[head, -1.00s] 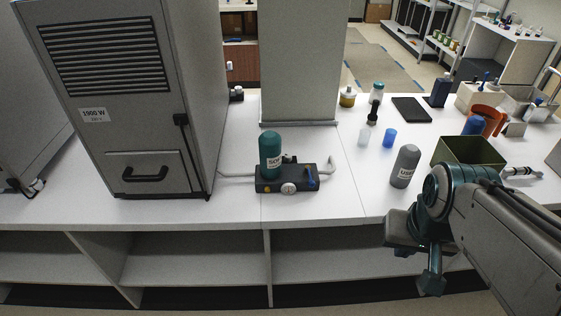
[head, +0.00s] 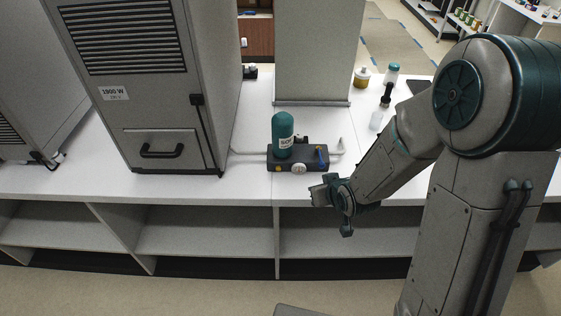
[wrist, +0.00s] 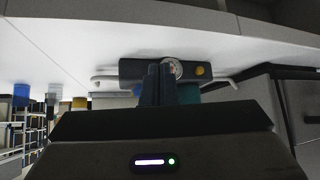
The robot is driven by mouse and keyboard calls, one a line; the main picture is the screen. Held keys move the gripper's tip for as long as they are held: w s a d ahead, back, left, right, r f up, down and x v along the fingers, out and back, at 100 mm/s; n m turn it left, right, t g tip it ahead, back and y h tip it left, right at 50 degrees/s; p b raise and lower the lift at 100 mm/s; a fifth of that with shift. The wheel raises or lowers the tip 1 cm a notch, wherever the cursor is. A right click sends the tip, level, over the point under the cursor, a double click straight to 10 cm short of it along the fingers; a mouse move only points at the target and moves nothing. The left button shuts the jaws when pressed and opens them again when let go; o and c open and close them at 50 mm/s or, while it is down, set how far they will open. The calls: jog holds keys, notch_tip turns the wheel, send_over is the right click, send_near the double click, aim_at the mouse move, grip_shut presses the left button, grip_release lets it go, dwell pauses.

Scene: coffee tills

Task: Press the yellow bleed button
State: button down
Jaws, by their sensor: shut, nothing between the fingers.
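The yellow bleed button (head: 278,169) is on the front left of a dark valve block (head: 312,163) on the counter. In the wrist view the yellow button (wrist: 200,71) is right of a round pale gauge (wrist: 171,69). A teal bottle (head: 283,133) stands upright on the block, and a blue lever (head: 321,156) is at its right. My gripper (head: 316,195) is in front of the block, near the counter's front edge, to the right of the button. Its shut fingers (wrist: 161,72) partly cover the block in the wrist view; contact with it cannot be told.
A tall grey cabinet (head: 133,85) stands to the left. A grey panel (head: 315,50) rises behind the block. Bent pipes (head: 341,148) stick out of the block's sides. A jar (head: 362,77) and bottles stand at the back right.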

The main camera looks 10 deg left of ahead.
aim_at(281, 183)
jog(key=s+a+f+y, duration=0.1)
jog(key=a, duration=0.2)
jog(key=s+a+f+y, duration=0.1)
jog(key=a+f+y, duration=0.1)
jog(key=a, duration=0.2)
jog(key=s+a+f+n+y+p, duration=0.1)
jog(key=s+a+f+y, duration=0.1)
jog(key=a, duration=0.1)
jog(key=shift+a+t, duration=0.3)
jog(key=shift+a, duration=0.05)
jog(key=shift+r, duration=0.1)
jog(key=shift+w+a+p, duration=0.1)
jog(key=shift+w+p, duration=0.3)
jog(key=shift+w, duration=0.1)
jog(key=w, duration=0.3)
jog(key=w+a+p, duration=0.1)
jog(key=w, duration=0.2)
jog(key=shift+w+a, duration=0.35)
jog(key=shift+w, duration=0.5)
jog(key=shift+w, duration=0.1)
dwell(0.4)
jog(key=shift+w+a+b, duration=0.15)
jog(key=shift+w+b, duration=0.15)
jog(key=shift+b, duration=0.05)
